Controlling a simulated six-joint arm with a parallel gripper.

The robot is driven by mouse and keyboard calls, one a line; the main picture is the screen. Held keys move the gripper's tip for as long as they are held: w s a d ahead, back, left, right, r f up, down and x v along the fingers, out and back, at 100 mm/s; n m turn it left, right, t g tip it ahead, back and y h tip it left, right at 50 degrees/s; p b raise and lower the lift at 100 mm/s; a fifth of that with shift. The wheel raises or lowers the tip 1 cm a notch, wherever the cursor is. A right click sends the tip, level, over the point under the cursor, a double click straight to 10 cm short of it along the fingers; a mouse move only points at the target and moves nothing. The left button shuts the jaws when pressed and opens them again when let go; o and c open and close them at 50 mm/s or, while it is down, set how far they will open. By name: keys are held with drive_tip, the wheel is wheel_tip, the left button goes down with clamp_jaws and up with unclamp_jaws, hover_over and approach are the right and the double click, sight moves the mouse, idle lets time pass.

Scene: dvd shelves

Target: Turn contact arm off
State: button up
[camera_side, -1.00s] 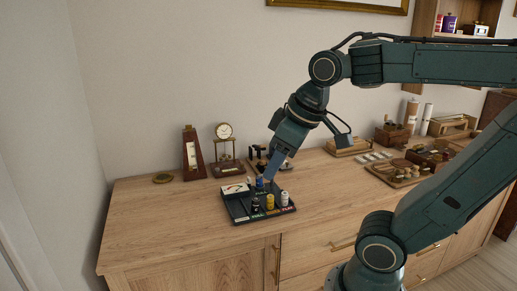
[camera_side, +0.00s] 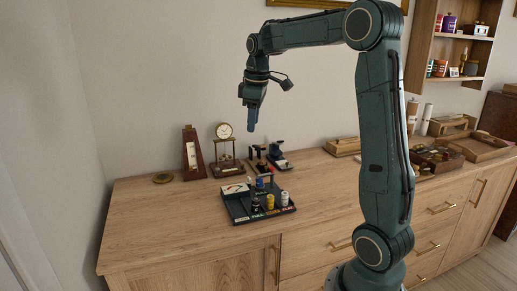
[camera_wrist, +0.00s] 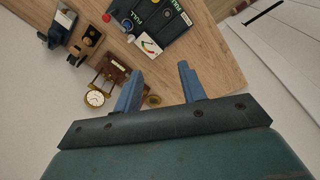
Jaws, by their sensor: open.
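My gripper (camera_side: 251,126) hangs in the air above the dresser, pointing down, behind and above the black panel (camera_side: 239,215). In the wrist view its two blue fingers (camera_wrist: 160,71) stand apart with nothing between them.
A wooden metronome (camera_side: 193,154) and a brass clock (camera_side: 224,132) stand at the back left, near a round brass item (camera_side: 162,178). Wooden boxes and trays fill the right side beyond my arm. The front left of the dresser top (camera_side: 150,220) is clear.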

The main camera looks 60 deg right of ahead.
drive_tip(key=w+d+f, duration=0.1)
drive_tip(key=d+f, duration=0.2)
drive_tip(key=d, duration=0.5)
drive_tip(key=n+g+y, duration=0.1)
drive_tip(key=n+g, duration=0.1)
hover_over(272, 167)
wheel_tip(272, 167, down, 5)
drive_tip(key=shift+s, duration=0.1)
drive_tip(key=shift+f, duration=0.1)
wheel_tip(272, 167, down, 14)
drive_tip(key=shift+r, duration=0.15)
drive_tip(key=shift+c, duration=0.4)
clamp_jaws()
drive_tip(key=shift+m, duration=0.3)
